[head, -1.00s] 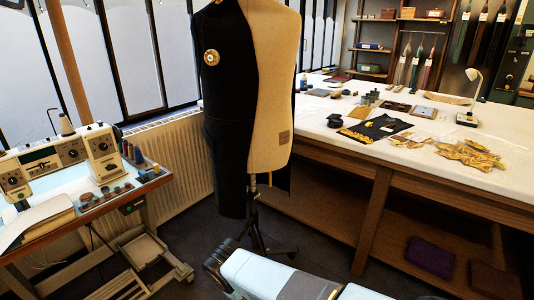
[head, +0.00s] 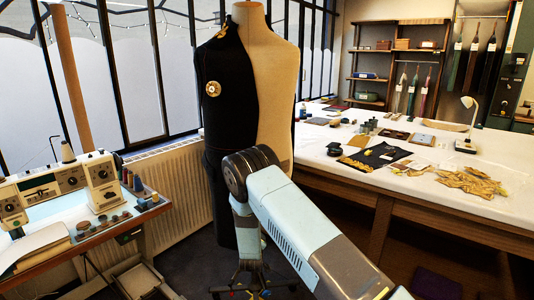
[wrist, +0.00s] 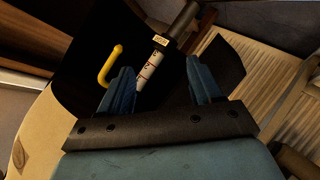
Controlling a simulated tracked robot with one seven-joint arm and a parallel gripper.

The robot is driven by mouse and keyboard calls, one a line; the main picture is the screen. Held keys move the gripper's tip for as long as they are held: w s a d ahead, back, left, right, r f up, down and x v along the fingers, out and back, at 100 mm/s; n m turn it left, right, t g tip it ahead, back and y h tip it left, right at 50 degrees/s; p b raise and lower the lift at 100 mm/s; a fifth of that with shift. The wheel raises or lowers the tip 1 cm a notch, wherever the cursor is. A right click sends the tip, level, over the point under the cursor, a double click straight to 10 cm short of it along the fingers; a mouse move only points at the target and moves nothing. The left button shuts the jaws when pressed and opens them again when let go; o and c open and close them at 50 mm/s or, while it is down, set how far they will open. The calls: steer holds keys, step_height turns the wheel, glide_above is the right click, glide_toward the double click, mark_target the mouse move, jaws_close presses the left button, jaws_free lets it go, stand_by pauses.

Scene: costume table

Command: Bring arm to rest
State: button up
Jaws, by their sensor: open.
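My gripper (wrist: 162,92) shows in the wrist view with its two blue fingers apart and nothing between them. Beyond the fingers are the black cloth on the dress form and a pale stand post with dark marks (wrist: 150,70). A yellow hooked thing (wrist: 110,65) is left of the fingers. In the head view my arm rises at the lower middle, in front of the dress form (head: 270,85), and hides its lower part. My gripper itself is hidden in the head view.
A sewing machine (head: 60,185) stands on a small table at the left, before a radiator (head: 175,180). A long white-topped table (head: 325,145) at the right bears a black and gold cloth (head: 375,158), gold trim (head: 470,187) and a lamp (head: 466,140).

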steer(key=d+r+m+g+y, duration=0.1)
steer(key=d+r+m, duration=0.15)
steer(key=r, duration=0.85)
steer(key=d+r+m+g, duration=0.1)
steer(key=d+r, duration=0.2)
steer(key=r, duration=0.9)
steer(key=s+d+r+m+g+y, duration=0.1)
steer(key=s+d+r, duration=0.35)
steer(key=r, duration=0.45)
steer(key=s+d+r+m+g+y, duration=0.1)
steer(key=s+d+r, duration=0.2)
steer(key=s+r, duration=0.45)
steer(key=s+d+r+m+g, duration=0.1)
steer(key=s+d+r, duration=0.3)
steer(key=s+r, duration=0.3)
steer(key=s+d+r+m+g, duration=0.1)
steer(key=s+d+r, duration=0.4)
steer(key=s, duration=0.4)
steer(key=s+d+m+h, duration=0.1)
steer(key=s+d, duration=0.2)
steer(key=s, duration=0.7)
steer(key=s+d+r+m+g+h, duration=0.1)
steer(key=s+d, duration=0.2)
steer(key=s, duration=0.8)
steer(key=shift+r, duration=0.1)
steer(key=shift+c, duration=0.3)
